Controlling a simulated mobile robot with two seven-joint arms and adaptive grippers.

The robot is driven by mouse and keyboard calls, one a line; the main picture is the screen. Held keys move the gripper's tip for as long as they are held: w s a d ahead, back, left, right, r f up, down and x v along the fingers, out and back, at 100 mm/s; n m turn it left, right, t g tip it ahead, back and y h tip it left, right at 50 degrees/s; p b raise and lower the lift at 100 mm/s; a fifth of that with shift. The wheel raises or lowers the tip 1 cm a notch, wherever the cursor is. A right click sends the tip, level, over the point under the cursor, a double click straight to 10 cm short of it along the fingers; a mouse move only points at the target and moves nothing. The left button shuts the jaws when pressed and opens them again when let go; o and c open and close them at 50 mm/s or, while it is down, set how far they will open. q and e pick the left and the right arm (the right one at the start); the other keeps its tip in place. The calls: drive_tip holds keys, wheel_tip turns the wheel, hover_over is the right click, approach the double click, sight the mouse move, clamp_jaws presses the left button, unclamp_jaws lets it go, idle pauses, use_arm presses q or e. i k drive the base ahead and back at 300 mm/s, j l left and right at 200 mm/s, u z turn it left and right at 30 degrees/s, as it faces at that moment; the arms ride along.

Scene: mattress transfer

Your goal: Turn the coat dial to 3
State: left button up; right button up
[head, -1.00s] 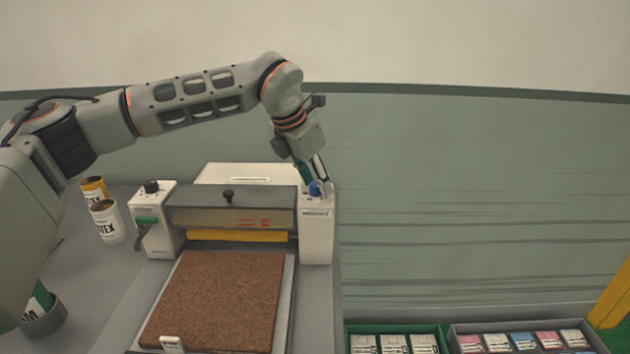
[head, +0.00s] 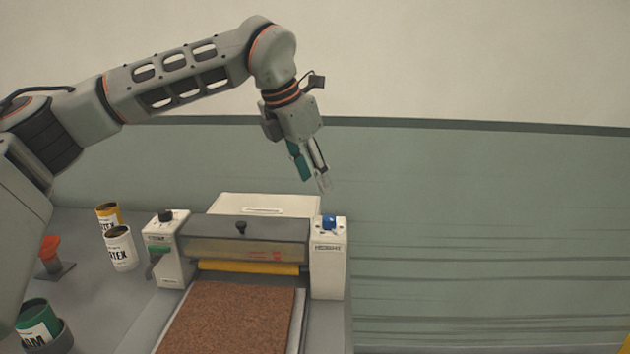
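The coating machine (head: 245,229) stands on the grey bench. A blue knob (head: 329,222) sits on top of its right housing (head: 328,268), and a black knob (head: 165,215) on top of its left housing (head: 168,252). The small print is too blurred to tell which is the coat dial or what either setting reads. My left gripper (head: 316,184) hangs above the blue knob, pointing down, clear of it. Its fingers are apart with nothing between them. My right gripper is not in view.
A brown textured slab (head: 228,318) lies on the bed in front of the yellow roller (head: 248,267). Two tins, a white one (head: 120,250) and a yellow one (head: 108,214), stand left of the machine. A green tin (head: 38,322) and an orange-topped tool (head: 50,255) are further left.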

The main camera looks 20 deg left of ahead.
sight(164, 215)
drive_tip(key=k, duration=1)
